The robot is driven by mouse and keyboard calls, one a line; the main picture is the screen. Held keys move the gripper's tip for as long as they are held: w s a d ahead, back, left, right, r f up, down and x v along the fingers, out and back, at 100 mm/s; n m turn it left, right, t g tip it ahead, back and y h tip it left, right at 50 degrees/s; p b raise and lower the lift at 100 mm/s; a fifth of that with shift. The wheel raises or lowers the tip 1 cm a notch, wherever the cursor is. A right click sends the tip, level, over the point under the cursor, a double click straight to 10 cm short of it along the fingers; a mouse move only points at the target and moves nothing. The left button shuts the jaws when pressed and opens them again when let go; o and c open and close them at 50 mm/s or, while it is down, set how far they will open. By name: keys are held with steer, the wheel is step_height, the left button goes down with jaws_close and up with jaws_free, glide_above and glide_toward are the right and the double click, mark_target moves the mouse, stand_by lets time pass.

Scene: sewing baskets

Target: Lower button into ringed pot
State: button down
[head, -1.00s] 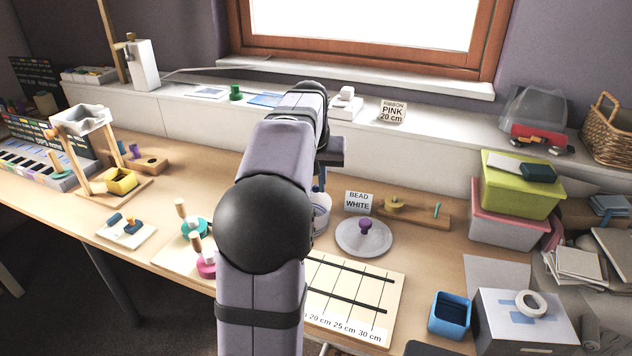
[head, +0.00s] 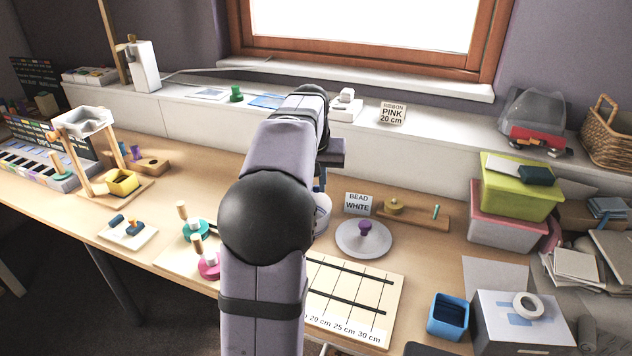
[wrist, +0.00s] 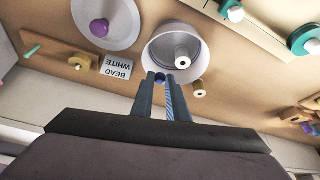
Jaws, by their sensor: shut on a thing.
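A pale round pot (wrist: 150,50) stands open on the table in the wrist view, with a white peg-like piece (wrist: 182,52) inside it. In the head view only a sliver of the pot (head: 323,214) shows beside my arm. My gripper (wrist: 161,80) is shut on a small dark blue piece, seemingly the button (wrist: 160,77), at its fingertips. The button appears at the pot's near rim in the wrist view; its height above the rim cannot be told.
A grey disc (head: 350,240) with a purple knob (head: 366,228) lies right of the pot in the head view. A BEAD WHITE card (head: 358,204) stands behind it. A wooden cylinder (wrist: 200,88) is close beside the pot. A ruled board (head: 375,285) lies in front.

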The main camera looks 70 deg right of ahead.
steer(key=shift+f, duration=0.2)
steer(key=shift+f+b, duration=2.05)
steer(key=shift+f, duration=1.2)
steer(key=shift+f+b, duration=0.7)
steer(key=shift+f, duration=0.35)
steer(key=c, duration=1.6)
jaws_free()
steer(key=shift+c, duration=0.2)
steer(key=shift+r, duration=0.15)
steer(key=p+v, duration=0.1)
steer(key=v, duration=0.6)
